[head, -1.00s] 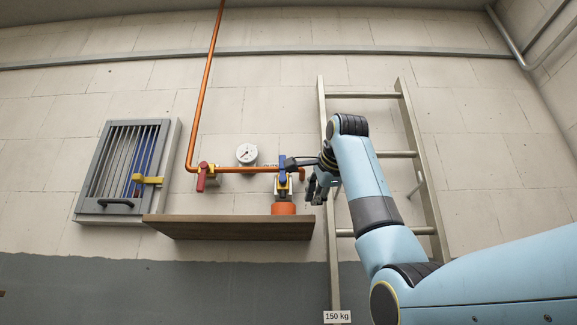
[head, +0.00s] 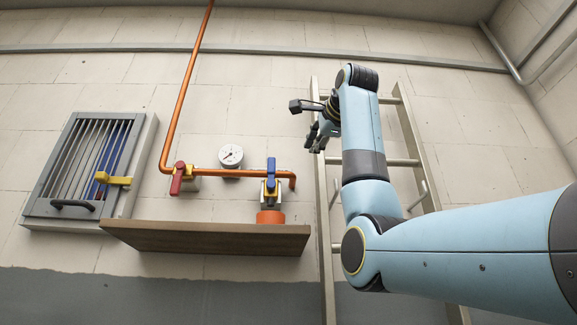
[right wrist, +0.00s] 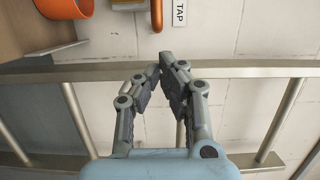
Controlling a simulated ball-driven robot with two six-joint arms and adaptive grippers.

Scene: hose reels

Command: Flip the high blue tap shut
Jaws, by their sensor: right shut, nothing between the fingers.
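The blue tap (head: 271,171) sits on the orange pipe above the shelf in the head view. Its blue handle stands upright, crosswise to the level run of pipe. My right gripper (head: 314,147) is to the right of the tap and higher, apart from it, in front of the ladder. In the right wrist view, the right gripper (right wrist: 164,66) has its fingertips together with nothing between them. The blue handle does not show in that view. My left gripper is in neither view.
A red-handled tap (head: 178,178) and a gauge (head: 230,155) are left of the blue tap. Below it are an orange cup-like thing (head: 270,217) and a wooden shelf (head: 205,238). A ladder (head: 323,220) stands behind my right arm. A barred hatch (head: 85,165) is far left.

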